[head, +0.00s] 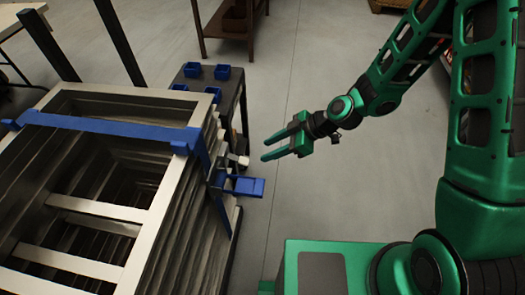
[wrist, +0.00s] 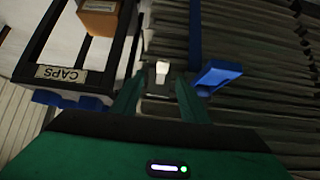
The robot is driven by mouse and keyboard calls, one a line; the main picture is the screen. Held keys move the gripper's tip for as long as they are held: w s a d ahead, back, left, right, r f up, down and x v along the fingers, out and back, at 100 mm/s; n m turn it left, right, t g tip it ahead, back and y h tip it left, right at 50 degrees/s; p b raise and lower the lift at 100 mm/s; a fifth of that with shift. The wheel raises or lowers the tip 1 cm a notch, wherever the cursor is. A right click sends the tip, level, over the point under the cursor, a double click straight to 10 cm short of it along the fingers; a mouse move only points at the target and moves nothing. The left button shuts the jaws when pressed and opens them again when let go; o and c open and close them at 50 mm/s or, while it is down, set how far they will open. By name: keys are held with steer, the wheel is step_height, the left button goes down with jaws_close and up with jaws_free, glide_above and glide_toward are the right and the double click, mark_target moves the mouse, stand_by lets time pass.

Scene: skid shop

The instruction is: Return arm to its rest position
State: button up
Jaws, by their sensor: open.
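My green arm reaches in from the right in the head view. My gripper (head: 284,146) is open and empty over bare floor, with its fingers pointing left toward the stack of frames. It is apart from the stack and from the blue bracket (head: 245,186) on the stack's side. In the wrist view my gripper (wrist: 158,84) shows its two green fingers spread apart. A small white block (wrist: 162,68) appears between them, farther off, and the blue bracket (wrist: 217,75) is to their right.
A stack of pale frames (head: 95,210) with a blue strap (head: 105,125) fills the left. Behind it a dark cart (head: 228,88) carries small blue bins (head: 222,72). The floor (head: 330,200) between stack and arm is clear.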

steer(key=shift+d+r, duration=0.2)
stand_by(0.5)
steer(key=s+d+r+m+h, duration=0.1)
steer(key=d+r+m+h, duration=0.3)
steer(key=d, duration=0.9)
steer(key=s+d+r+m+h, duration=0.1)
steer(key=d+r+m+h, duration=0.35)
steer(key=d, duration=0.95)
steer(key=s+d+r+m, duration=0.6)
steer(key=s+d+m, duration=0.1)
steer(key=s, duration=0.2)
steer(key=s+d+r+m+g, duration=0.1)
steer(key=s+d+r+m, duration=0.5)
steer(key=s, duration=0.4)
steer(key=shift+s+d+r+m, duration=0.15)
steer(key=shift+d+r+m, duration=0.25)
steer(key=shift+d+m, duration=0.4)
steer(key=shift+a, duration=0.15)
